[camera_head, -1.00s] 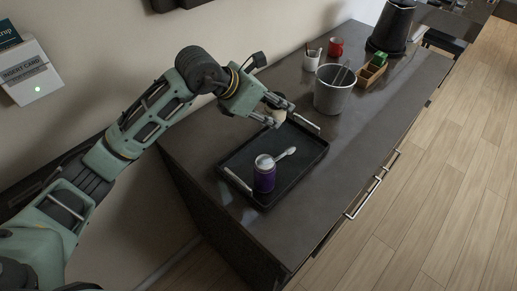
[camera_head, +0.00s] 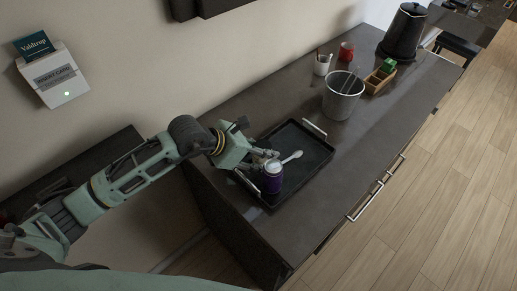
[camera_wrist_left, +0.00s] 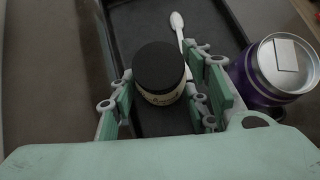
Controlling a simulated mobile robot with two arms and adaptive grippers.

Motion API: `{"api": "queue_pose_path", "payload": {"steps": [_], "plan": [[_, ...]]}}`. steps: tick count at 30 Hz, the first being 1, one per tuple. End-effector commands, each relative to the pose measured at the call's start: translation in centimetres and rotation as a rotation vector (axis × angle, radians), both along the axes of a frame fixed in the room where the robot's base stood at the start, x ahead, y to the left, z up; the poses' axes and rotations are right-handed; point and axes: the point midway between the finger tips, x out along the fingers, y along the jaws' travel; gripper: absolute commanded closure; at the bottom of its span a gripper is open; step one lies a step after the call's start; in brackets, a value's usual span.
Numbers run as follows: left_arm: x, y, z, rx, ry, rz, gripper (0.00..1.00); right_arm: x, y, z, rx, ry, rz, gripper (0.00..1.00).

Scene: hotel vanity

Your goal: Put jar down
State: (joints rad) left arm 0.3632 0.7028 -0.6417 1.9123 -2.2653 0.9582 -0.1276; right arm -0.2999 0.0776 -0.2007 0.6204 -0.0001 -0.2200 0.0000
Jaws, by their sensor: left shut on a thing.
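The jar (camera_wrist_left: 160,72), with a black lid and a cream label, sits between the fingers of my left gripper (camera_wrist_left: 165,90) in the left wrist view. The gripper is shut on it. In the head view my left gripper (camera_head: 264,158) is over the left side of the black tray (camera_head: 315,163), close behind a purple can (camera_head: 272,180). The jar is mostly hidden there. The can also shows right of the gripper in the left wrist view (camera_wrist_left: 281,70). I cannot tell whether the jar touches the tray floor. My right gripper is not in view.
A grey bucket (camera_head: 342,97), a white cup (camera_head: 322,66), a red mug (camera_head: 346,52) and a wooden caddy (camera_head: 380,80) stand farther back. The tray's right part is clear.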

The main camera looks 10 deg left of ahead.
Motion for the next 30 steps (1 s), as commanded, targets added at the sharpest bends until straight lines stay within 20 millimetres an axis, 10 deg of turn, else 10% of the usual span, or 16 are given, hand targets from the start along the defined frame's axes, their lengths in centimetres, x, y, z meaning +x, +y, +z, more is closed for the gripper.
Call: {"api": "queue_pose_path", "payload": {"steps": [7, 8, 14, 30], "plan": [[0.1, 0.0, -0.3, -0.001, -0.001, 0.0, 0.87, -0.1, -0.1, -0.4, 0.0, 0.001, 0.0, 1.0], [0.0, 0.0, -0.2, -0.001, -0.001, 0.0, 0.55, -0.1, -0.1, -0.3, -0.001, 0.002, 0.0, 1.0], [0.0, 0.0, -0.2, 0.0, 0.0, 0.0, 0.37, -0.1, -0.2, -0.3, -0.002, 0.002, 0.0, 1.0], [-1.0, 1.3, 1.5, 0.002, -0.004, 0.0, 0.37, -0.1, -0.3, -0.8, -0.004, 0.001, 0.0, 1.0]]}}
